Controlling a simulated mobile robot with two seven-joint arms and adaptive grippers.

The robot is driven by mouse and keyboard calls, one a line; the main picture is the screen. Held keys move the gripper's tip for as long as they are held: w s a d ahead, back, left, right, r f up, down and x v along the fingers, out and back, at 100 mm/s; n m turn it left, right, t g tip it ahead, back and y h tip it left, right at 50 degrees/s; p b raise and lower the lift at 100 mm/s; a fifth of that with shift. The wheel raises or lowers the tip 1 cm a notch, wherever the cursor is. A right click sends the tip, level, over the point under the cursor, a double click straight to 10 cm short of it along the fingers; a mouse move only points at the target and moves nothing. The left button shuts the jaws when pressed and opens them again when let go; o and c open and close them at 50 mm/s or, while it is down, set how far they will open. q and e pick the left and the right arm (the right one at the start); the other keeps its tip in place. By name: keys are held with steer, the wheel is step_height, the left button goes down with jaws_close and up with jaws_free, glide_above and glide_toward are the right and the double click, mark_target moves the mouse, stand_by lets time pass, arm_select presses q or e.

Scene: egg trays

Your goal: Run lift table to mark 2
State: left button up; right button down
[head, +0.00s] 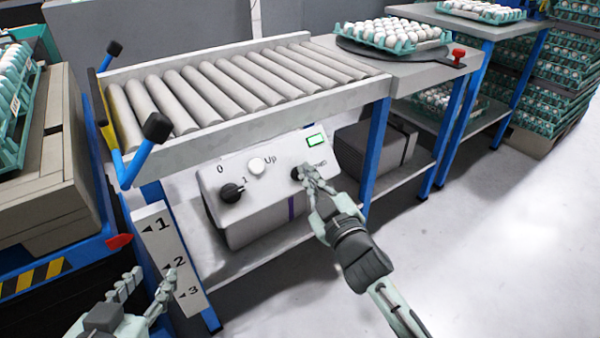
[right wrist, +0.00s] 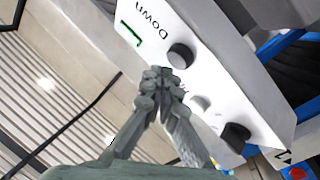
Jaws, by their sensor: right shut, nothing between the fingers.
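The lift table (head: 52,212) stands at the left with egg trays on it. Its red pointer (head: 119,242) sits beside the scale plate (head: 160,232), between the heights of marks 1 and 2 in the picture. The control box (head: 212,180) has a dark knob (head: 232,192) turned towards 1, a pale Up button (head: 256,166) and a dark Down button (right wrist: 181,56). My right gripper (head: 308,172) is shut and empty, its tips at the Down button; I cannot tell whether they touch. My left gripper (head: 146,284) is open and empty at the lower left.
A green-framed display (head: 315,140) is on the box. A roller conveyor (head: 230,85) runs above it to a turntable with an egg tray (head: 388,40). Blue levers (head: 145,148) stand at its left end. Stacked egg trays (head: 556,75) are at the right; the right floor is clear.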

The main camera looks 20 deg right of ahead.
steer(key=shift+w+f, duration=0.1)
stand_by(0.5)
steer(key=shift+w+a+f, duration=0.1)
steer(key=shift+w+f, duration=0.1)
steer(key=shift+w+a+f+b, duration=0.15)
steer(key=shift+w+f+b, duration=0.2)
steer(key=shift+w+f, duration=0.1)
stand_by(2.6)
steer(key=shift+s+r, duration=0.1)
stand_by(1.6)
steer(key=shift+s+d+r+p, duration=0.25)
steer(key=shift+s+r+p, duration=0.4)
steer(key=shift+p, duration=0.15)
steer(key=s+r+p, duration=0.1)
steer(key=p, duration=0.1)
steer(key=s+d+r+p, duration=0.1)
steer(key=s+r, duration=0.1)
steer(key=shift+s+d+r+p, duration=0.15)
steer(key=shift+s+p, duration=0.1)
steer(key=shift+p, duration=0.15)
